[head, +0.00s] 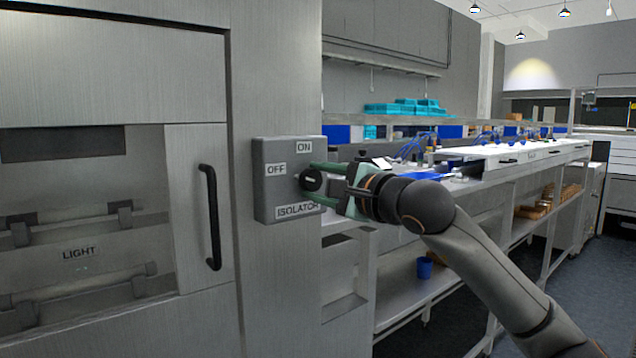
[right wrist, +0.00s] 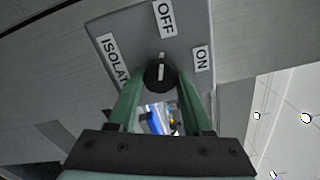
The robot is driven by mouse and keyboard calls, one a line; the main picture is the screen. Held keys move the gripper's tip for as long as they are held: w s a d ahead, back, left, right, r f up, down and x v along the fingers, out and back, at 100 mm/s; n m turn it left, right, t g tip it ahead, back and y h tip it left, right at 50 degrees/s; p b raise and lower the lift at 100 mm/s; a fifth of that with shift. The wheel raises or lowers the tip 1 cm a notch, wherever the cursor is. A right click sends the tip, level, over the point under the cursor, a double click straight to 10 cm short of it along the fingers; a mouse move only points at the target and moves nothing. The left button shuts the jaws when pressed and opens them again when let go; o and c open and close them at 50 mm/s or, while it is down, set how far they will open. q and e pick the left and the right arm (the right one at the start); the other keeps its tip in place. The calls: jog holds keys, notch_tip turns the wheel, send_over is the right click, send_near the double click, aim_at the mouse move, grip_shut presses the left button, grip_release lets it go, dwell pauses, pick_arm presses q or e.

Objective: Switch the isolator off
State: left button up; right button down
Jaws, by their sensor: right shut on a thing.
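The grey isolator box (head: 266,200) is mounted on the metal cabinet front, with ON at its top, OFF at its left and ISOLATOR along its bottom. Its round black knob (head: 309,183) carries a white line that lies level, towards OFF. In the right wrist view the knob (right wrist: 155,76) has its line running up towards the OFF label (right wrist: 164,18), with ON off to the right. My right gripper (head: 314,184) is shut on the knob, one green finger above and one below it. My left gripper is in neither view.
A long workbench (head: 500,155) with blue items and a lower shelf runs back at the right. Dark floor (head: 575,245) lies beside it.

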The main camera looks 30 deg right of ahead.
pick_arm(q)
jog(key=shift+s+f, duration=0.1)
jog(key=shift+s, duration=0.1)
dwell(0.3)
pick_arm(e)
jog(key=shift+c, duration=1.6)
grip_release()
jog(key=shift+s, duration=0.25)
pick_arm(q)
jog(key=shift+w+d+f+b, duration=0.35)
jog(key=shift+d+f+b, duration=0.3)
jog(key=shift+b, duration=0.65)
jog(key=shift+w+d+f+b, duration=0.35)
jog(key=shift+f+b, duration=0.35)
jog(key=shift+b, duration=0.6)
pick_arm(e)
jog(key=s+d, duration=0.1)
jog(key=s, duration=1.1)
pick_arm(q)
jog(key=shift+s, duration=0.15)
